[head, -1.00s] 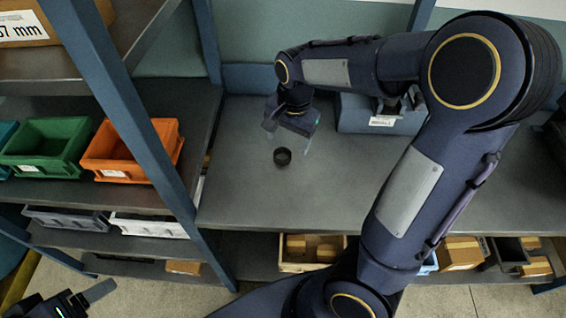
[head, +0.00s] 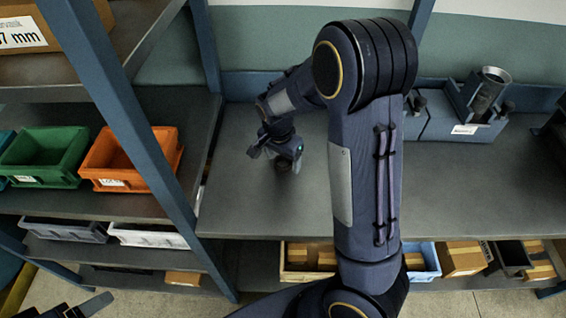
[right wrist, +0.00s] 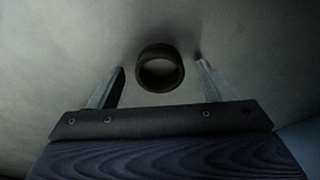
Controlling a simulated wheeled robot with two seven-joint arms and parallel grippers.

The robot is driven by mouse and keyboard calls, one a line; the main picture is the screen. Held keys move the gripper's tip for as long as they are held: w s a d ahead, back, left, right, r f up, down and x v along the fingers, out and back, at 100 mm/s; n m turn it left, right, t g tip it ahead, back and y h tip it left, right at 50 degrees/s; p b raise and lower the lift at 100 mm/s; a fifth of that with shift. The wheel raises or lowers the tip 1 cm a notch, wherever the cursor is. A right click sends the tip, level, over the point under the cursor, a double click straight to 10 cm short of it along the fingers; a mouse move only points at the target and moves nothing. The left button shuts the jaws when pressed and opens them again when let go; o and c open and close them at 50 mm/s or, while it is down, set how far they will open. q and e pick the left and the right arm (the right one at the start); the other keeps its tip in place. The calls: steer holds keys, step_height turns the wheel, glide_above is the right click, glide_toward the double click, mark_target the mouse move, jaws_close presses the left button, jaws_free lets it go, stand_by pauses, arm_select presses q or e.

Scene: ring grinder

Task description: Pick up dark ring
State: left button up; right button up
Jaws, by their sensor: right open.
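The dark ring (right wrist: 160,86) lies on the grey table. In the right wrist view it sits near and between the tips of my right gripper (right wrist: 160,68), with space to both fingers. In the head view the ring (head: 283,164) is mostly hidden by the right gripper (head: 275,157), which is over it with its fingers apart and empty. Only a tip of my left gripper (head: 88,305) shows at the lower left corner, away from the table; its opening cannot be judged.
A blue-grey machine block (head: 460,120) with a metal cylinder stands at the table's back right. The table's front right is clear.

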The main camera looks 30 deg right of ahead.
steer(key=c, duration=1.1)
steer(key=shift+c, duration=0.2)
steer(key=shift+r, duration=0.2)
